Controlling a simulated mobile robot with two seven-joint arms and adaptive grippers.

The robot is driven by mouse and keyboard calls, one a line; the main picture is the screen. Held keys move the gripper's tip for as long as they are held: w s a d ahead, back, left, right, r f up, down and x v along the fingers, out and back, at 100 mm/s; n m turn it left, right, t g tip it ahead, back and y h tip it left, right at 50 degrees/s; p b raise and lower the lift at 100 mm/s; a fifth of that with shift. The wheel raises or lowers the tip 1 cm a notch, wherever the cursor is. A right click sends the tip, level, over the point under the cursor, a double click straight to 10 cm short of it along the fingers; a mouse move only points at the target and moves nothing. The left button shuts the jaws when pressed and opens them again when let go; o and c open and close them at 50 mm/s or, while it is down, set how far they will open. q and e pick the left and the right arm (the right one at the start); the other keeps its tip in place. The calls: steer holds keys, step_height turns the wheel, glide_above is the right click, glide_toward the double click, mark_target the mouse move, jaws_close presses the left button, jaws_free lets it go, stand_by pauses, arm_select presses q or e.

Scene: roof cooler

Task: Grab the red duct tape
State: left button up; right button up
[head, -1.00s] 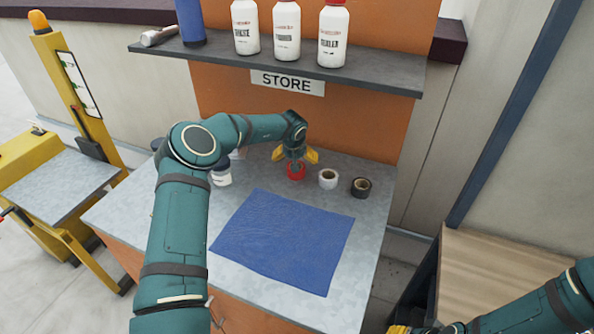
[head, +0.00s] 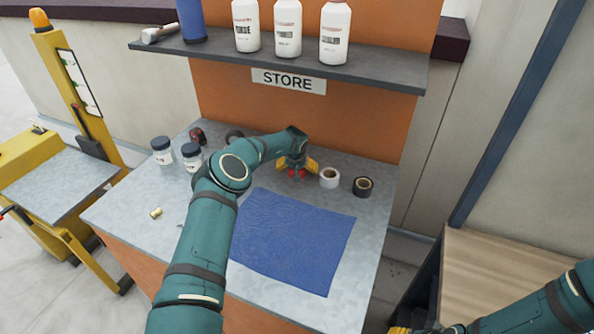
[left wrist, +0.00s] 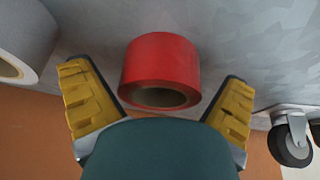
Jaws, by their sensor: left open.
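The red duct tape (left wrist: 160,68) stands on the grey worktop between the two yellow fingers of my left gripper (left wrist: 160,100) in the left wrist view. The fingers are open, one on each side of the roll, with gaps between them and the tape. In the head view the red tape (head: 296,173) is mostly hidden behind my left gripper (head: 297,165). My right gripper (head: 412,330) shows only as a yellow sliver at the bottom edge, so its jaws cannot be read.
A white tape roll (head: 330,178) and a black tape roll (head: 362,187) stand to the right of the red one. A blue cloth (head: 292,243) lies in front. A caster (left wrist: 290,140) shows at the right in the wrist view. A shelf (head: 300,68) with bottles hangs above.

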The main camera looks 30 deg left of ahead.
arm_select(q)
steer(key=c, duration=1.3)
